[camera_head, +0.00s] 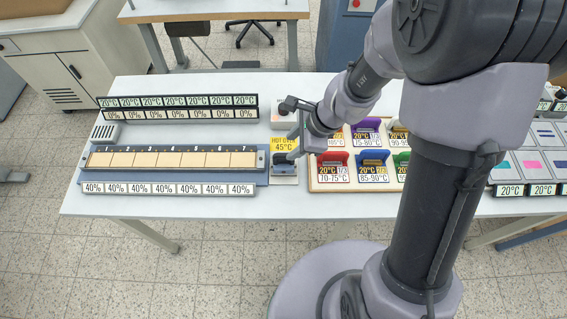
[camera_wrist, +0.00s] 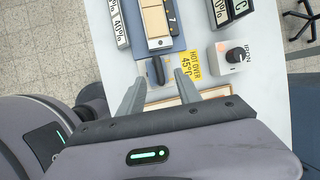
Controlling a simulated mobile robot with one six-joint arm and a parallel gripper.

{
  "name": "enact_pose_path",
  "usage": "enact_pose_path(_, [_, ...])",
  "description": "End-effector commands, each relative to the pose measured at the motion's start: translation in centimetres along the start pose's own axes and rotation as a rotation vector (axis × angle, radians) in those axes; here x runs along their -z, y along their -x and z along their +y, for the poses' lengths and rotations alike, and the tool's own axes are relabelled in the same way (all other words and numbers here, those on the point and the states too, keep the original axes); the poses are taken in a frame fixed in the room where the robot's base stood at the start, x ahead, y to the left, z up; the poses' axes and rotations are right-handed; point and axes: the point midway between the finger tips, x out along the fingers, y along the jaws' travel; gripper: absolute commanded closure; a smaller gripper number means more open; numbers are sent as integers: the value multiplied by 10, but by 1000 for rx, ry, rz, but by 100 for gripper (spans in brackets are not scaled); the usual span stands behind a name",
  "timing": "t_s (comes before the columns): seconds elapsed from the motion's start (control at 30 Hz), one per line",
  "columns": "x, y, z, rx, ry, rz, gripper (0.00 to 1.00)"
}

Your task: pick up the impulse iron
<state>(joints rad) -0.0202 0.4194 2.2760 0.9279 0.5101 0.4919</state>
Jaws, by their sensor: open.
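The impulse iron, with a dark rounded handle, sits on the table right of the numbered strip fixture; in the head view the iron (camera_head: 284,166) is below a yellow sign reading HOT OVER 45°C (camera_head: 284,146). In the wrist view the iron (camera_wrist: 155,72) shows just beyond and between my fingertips. My gripper (camera_head: 296,151) is open and empty, low over the table close to the iron; its two fingers (camera_wrist: 156,86) straddle the handle's line in the wrist view. Whether they touch it I cannot tell. The iron's lower part is partly hidden.
A white control box labelled IRON (camera_wrist: 232,57) with a black knob stands behind. The numbered strip fixture (camera_head: 172,178) and display rows lie left. A wooden tray (camera_head: 322,183) with coloured, temperature-labelled items stands close right. The table's front edge is near.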

Motion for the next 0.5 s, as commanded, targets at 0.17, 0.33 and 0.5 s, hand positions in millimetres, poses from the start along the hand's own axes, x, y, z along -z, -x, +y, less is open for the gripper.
enact_pose_path(0.17, [1,-24,1,0,2,0,59])
enact_pose_path(0.33, [5,-60,4,-1,2,1,59])
enact_pose_path(0.5, [3,-68,2,2,2,0,59])
